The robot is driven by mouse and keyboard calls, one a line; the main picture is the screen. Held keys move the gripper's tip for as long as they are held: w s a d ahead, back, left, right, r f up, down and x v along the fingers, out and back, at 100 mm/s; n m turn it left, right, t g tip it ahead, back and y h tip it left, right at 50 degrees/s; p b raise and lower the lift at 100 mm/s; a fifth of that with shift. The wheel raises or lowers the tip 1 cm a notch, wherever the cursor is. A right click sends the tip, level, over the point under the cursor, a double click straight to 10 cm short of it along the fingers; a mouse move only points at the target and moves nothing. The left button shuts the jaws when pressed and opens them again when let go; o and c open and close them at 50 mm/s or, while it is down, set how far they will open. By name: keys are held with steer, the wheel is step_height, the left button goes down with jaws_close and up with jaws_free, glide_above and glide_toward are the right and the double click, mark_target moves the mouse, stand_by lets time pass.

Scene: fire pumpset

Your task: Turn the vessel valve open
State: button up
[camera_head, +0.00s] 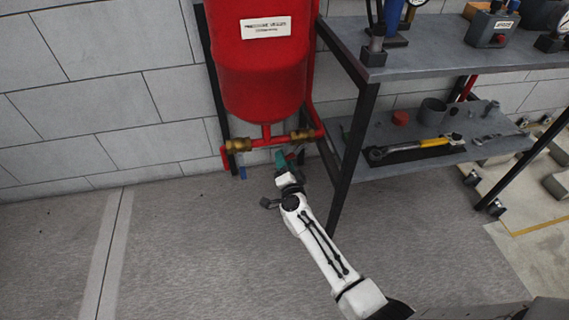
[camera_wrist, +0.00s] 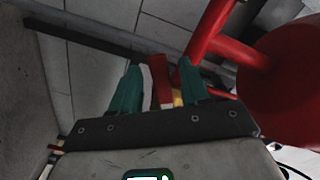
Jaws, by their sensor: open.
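The red pressure vessel (camera_head: 262,65) hangs by the wall with a white label. Under it runs a red pipe with a brass valve on the left (camera_head: 237,146) and another on the right (camera_head: 302,135). A blue handle (camera_head: 242,172) hangs below the left valve. My gripper (camera_head: 281,157) with green fingers is just below the right valve. In the wrist view my gripper (camera_wrist: 158,72) is open, with a flat red handle-like piece (camera_wrist: 161,82) between its fingers, pale on one side. A small yellow part (camera_wrist: 178,97) shows beside it. Whether the fingers touch the red piece is unclear.
A grey shelf unit (camera_head: 455,48) stands right of the vessel, its dark leg (camera_head: 352,150) close to my arm. Its lower shelf holds a yellow-handled tool (camera_head: 435,143). The floor (camera_head: 170,240) at left is clear.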

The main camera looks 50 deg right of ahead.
steer(key=shift+w+d, duration=0.3)
steer(key=shift+w, duration=0.1)
jaws_close()
stand_by(0.4)
